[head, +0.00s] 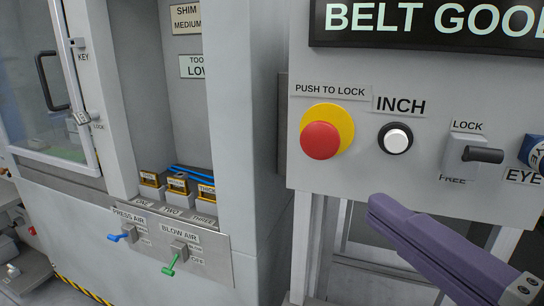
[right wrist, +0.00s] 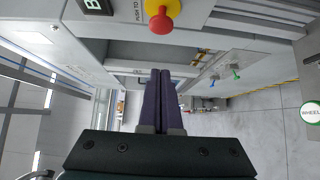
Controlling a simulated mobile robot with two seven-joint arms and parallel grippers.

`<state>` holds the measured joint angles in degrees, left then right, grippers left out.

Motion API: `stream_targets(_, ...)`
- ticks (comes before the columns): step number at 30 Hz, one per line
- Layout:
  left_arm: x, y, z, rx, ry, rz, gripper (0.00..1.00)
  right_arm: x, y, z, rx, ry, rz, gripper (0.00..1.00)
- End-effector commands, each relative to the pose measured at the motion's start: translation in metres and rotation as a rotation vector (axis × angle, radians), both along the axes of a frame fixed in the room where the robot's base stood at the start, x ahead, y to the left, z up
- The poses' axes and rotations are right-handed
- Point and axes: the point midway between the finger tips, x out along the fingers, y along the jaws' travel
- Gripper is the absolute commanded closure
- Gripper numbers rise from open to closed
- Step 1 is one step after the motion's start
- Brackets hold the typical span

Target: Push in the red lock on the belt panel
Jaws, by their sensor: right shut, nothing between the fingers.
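The red lock button (head: 320,140) is a round red mushroom head on a yellow disc, under a "PUSH TO LOCK" label on the grey belt panel (head: 350,182). It also shows at the top of the right wrist view (right wrist: 160,22). My right gripper (head: 378,206) has purple fingers and is below and to the right of the button in the head view, apart from it. In the right wrist view its fingers (right wrist: 158,76) are shut together with nothing between them, pointing below the button. My left gripper is not in view.
Beside the button are a white INCH button (head: 397,139), a LOCK/FREE lever (head: 480,155) and a blue EYE knob (head: 535,152). A display (head: 430,22) reads "BELT GOO". Left stands a cabinet with blue (head: 122,236) and green (head: 172,265) air levers.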

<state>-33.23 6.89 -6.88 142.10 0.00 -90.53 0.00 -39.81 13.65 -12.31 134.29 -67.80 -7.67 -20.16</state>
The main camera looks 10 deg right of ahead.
Motion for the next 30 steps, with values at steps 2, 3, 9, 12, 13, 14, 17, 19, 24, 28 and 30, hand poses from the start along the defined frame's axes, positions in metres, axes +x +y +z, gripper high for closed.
stream_targets(2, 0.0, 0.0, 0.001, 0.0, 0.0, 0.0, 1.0, 0.001, 0.0, 0.001, 0.001, 0.0, 0.0, 1.0)
stream_targets(3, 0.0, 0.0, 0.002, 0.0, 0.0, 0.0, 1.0, 0.002, 0.0, 0.001, 0.001, -0.001, 0.0, 1.0)
stream_targets(9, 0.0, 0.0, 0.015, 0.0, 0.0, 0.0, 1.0, 0.022, 0.004, 0.004, 0.001, -0.003, 0.0, 1.0)
stream_targets(12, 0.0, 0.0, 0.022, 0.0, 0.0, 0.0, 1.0, 0.04, 0.007, 0.005, 0.001, -0.004, 0.0, 1.0)
stream_targets(13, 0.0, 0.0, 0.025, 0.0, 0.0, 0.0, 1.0, 0.045, 0.009, 0.005, 0.001, -0.003, 0.0, 1.0)
stream_targets(14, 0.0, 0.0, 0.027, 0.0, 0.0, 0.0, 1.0, 0.051, 0.009, 0.005, 0.001, -0.003, -0.001, 1.0)
stream_targets(17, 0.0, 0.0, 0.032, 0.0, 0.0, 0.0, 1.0, 0.071, 0.013, 0.005, 0.002, -0.004, -0.002, 1.0)
stream_targets(19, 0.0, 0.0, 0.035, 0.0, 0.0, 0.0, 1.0, 0.085, 0.016, 0.004, 0.002, -0.004, -0.002, 1.0)
stream_targets(24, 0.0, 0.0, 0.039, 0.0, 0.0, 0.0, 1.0, 0.112, 0.01, 0.002, -0.003, -0.002, -0.003, 1.0)
stream_targets(28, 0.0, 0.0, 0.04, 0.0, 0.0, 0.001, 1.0, 0.124, 0.002, 0.0, -0.001, 0.0, -0.002, 1.0)
stream_targets(30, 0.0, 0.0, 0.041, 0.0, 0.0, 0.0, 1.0, 0.128, -0.001, 0.0, 0.001, 0.0, -0.002, 1.0)
